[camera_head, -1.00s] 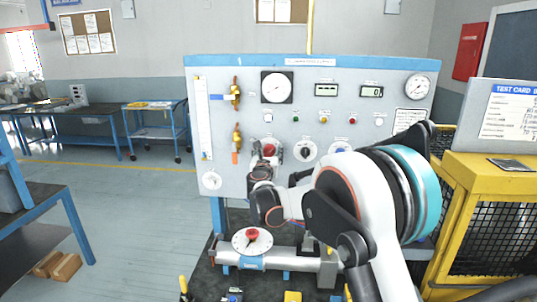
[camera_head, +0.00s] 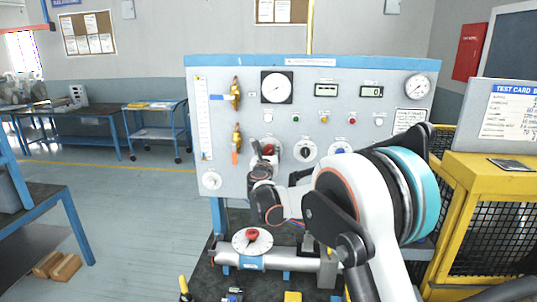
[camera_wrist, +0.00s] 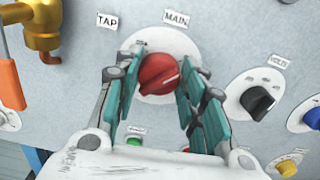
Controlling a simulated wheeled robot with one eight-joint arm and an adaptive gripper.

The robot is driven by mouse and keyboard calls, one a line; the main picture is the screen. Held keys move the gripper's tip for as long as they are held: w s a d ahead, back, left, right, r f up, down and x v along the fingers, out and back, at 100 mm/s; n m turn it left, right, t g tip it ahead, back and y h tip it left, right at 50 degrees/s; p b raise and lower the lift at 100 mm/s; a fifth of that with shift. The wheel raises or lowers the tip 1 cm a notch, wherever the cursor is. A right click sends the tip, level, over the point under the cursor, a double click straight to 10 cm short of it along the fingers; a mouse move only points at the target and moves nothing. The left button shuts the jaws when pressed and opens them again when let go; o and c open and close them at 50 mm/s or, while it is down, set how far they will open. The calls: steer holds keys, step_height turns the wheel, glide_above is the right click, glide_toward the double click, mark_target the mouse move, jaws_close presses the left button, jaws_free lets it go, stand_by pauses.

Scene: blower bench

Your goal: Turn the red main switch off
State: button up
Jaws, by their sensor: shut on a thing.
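The red main switch (camera_wrist: 158,73) is a round red knob on a white dial under the MAIN label (camera_wrist: 176,18). Its pale pointer line points right and slightly up in the wrist view. My gripper (camera_wrist: 161,84) has its teal-padded fingers on either side of the knob, shut on it. In the head view my gripper (camera_head: 263,158) reaches the panel at the red switch (camera_head: 270,149), which it partly hides. The exact finger contact is hard to see.
The grey panel (camera_head: 220,120) has gauges, displays and small buttons. A black knob (camera_wrist: 257,101) sits right of the switch; a brass tap with an orange handle (camera_wrist: 9,85) is at left.

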steer(key=n+b, duration=0.1)
steer(key=n, duration=0.3)
steer(key=shift+a+n, duration=0.15)
steer(key=shift+n, duration=0.25)
steer(key=n, duration=0.4)
steer(key=shift+b, duration=0.35)
steer(key=n, duration=0.5)
steer(key=shift+a+f+b, duration=0.1)
steer(key=shift+b, duration=0.2)
steer(key=shift+n, duration=1.8)
steer(key=o, duration=1.1)
steer(key=shift+a+f, duration=0.1)
steer(key=shift+c, duration=0.2)
